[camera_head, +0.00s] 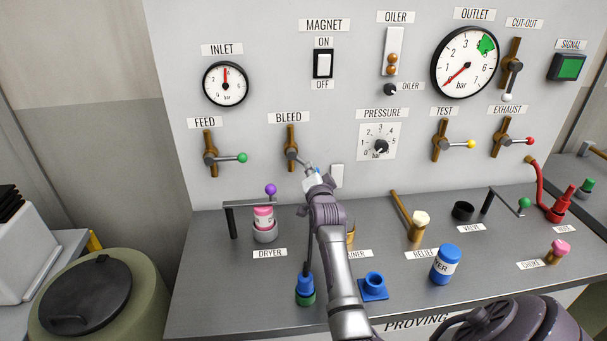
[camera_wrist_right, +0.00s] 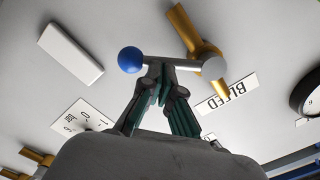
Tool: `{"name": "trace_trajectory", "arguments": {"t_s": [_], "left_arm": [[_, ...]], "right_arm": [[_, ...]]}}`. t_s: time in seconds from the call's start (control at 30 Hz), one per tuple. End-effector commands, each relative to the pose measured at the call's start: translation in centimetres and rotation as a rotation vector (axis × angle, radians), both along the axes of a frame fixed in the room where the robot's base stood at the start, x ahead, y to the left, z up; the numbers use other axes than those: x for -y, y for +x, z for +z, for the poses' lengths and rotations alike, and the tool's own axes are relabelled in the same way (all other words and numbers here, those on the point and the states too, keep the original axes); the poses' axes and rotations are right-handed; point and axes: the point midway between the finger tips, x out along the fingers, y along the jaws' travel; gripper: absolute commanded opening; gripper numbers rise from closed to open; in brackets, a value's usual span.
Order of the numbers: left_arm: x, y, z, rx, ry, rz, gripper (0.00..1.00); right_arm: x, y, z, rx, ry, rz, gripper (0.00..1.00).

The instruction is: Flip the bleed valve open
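The bleed valve (camera_head: 291,141) is a brown pipe fitting with a grey hub and lever under the BLEED label (camera_head: 289,118). Its lever slants down and right toward my right gripper (camera_head: 312,171). In the right wrist view the lever (camera_wrist_right: 185,65) has a blue ball (camera_wrist_right: 131,60) at its end. My right gripper (camera_wrist_right: 165,72) has its fingertips close together at the lever, between ball and hub. They look touching the lever, but I cannot tell whether they clasp it. My left gripper is not in view.
The feed valve (camera_head: 210,155) with a green ball is at left. A white block (camera_head: 337,176) sits on the panel just right of the gripper. The pressure dial (camera_head: 380,146) is farther right. The bench below holds a dryer jar (camera_head: 263,218) and a purple-knobbed lever (camera_head: 270,189).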

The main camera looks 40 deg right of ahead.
Motion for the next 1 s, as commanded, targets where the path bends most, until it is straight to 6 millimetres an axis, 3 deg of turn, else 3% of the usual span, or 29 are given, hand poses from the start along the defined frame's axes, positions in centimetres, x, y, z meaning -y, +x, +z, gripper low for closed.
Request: {"name": "trace_trajectory", "arguments": {"t_s": [0.3, 1.0], "left_arm": [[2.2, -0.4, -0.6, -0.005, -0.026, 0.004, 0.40], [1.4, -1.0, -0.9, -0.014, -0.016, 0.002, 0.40]], "right_arm": [[0.1, 0.4, -0.4, 0.100, 0.145, 0.000, 0.00], [-0.4, 0.8, -0.8, 0.183, 0.273, 0.000, 0.00]]}}
